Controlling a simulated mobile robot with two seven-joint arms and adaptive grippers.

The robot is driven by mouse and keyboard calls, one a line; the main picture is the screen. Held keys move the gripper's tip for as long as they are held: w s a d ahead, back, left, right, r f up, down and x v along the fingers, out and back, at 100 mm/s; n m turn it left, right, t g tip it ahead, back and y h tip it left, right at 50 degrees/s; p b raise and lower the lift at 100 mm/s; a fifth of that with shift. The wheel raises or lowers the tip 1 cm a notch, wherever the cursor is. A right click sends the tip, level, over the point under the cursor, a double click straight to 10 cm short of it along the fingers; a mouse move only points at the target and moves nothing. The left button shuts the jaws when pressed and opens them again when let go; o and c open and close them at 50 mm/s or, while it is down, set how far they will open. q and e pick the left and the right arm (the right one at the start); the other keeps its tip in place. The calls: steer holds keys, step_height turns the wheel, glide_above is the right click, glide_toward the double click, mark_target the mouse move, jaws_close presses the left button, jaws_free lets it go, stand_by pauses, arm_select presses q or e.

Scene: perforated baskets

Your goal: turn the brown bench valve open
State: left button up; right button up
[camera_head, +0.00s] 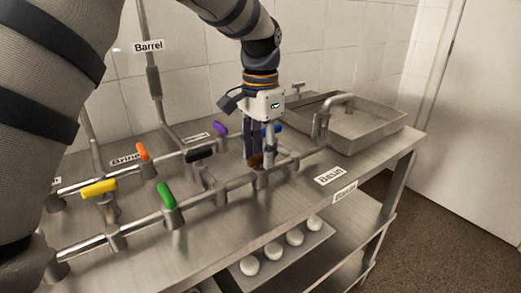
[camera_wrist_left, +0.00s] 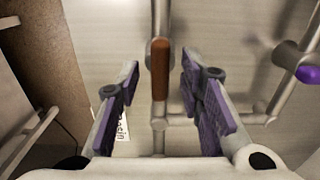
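The brown bench valve handle (camera_head: 255,160) is on the bench pipework in the head view, partly hidden by my left gripper (camera_head: 259,158). In the left wrist view the brown handle (camera_wrist_left: 160,68) is a long bar, upright in the picture and in line with the pipe behind it. My left gripper (camera_wrist_left: 160,104) has its two purple-padded fingers apart, one on each side of the handle's line. Gaps show between the pads and the handle. My right gripper is in neither view.
Other valve handles stand nearby: black (camera_head: 200,154), purple (camera_head: 220,128), blue (camera_head: 273,129), green (camera_head: 166,195), orange (camera_head: 142,151) and yellow (camera_head: 99,187). A metal sink (camera_head: 375,137) with a tap is at the right. White round items (camera_head: 272,251) lie on the lower shelf.

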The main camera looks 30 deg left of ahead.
mark_target(260, 154)
arm_select(q)
step_height(260, 154, up, 12)
stand_by(0.4)
